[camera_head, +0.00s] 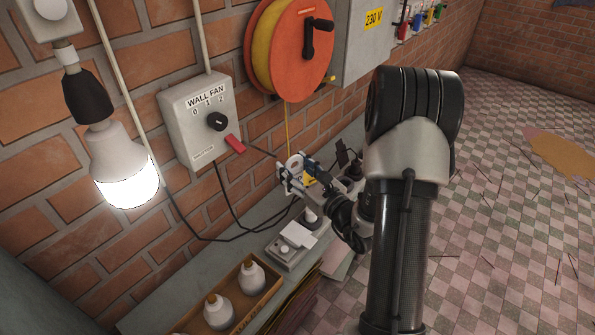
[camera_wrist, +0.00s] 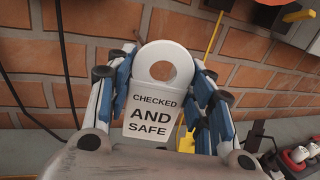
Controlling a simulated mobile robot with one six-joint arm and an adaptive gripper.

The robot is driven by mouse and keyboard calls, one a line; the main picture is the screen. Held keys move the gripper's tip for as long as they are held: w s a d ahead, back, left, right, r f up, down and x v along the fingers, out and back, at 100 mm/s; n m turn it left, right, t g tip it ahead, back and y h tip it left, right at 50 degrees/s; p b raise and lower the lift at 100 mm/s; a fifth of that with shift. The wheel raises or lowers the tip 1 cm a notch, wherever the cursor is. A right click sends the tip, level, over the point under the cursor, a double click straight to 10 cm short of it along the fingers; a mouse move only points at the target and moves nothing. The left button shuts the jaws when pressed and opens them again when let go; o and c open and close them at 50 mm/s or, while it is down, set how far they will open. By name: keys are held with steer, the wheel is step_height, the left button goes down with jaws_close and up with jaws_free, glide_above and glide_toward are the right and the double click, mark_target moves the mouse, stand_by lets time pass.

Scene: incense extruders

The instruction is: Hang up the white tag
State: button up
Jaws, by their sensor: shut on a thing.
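The white tag (camera_wrist: 150,122) reads "CHECKED AND SAFE" and has a ring-shaped top with a round hole. My gripper (camera_wrist: 163,72) is shut on it, a blue-and-white finger on each side, with the ring uppermost and the lettering facing the wrist camera. In the head view, my gripper (camera_head: 302,172) is over the ledge, near the brick wall, right of and below the grey wall fan switch box (camera_head: 190,147). The box has a black knob (camera_head: 216,121) and a red piece (camera_head: 235,144) at its right. The tag is small and hard to make out there.
An orange reel (camera_head: 304,50) with a yellow cord hangs above. A lit lamp (camera_head: 122,172) is at the left. The ledge below bears a tray (camera_head: 262,302) with bottles and a grey device (camera_head: 284,254). Black cables hang along the wall.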

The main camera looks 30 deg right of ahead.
steer(key=shift+w+a+f, duration=0.1)
steer(key=shift+w+a, duration=0.3)
steer(key=shift+w, duration=0.65)
steer(key=shift+w+a+f, duration=0.1)
steer(key=shift+w+a, duration=0.3)
steer(key=shift+w, duration=0.6)
steer(key=shift+w+a+f, duration=0.1)
steer(key=shift+w+a, duration=0.3)
steer(key=shift+w, duration=0.65)
steer(key=shift+w+a+f+b, duration=0.25)
steer(key=shift+w+f+b, duration=0.1)
steer(key=shift+w, duration=0.4)
steer(key=o, duration=1)
steer(key=shift+o, duration=0.2)
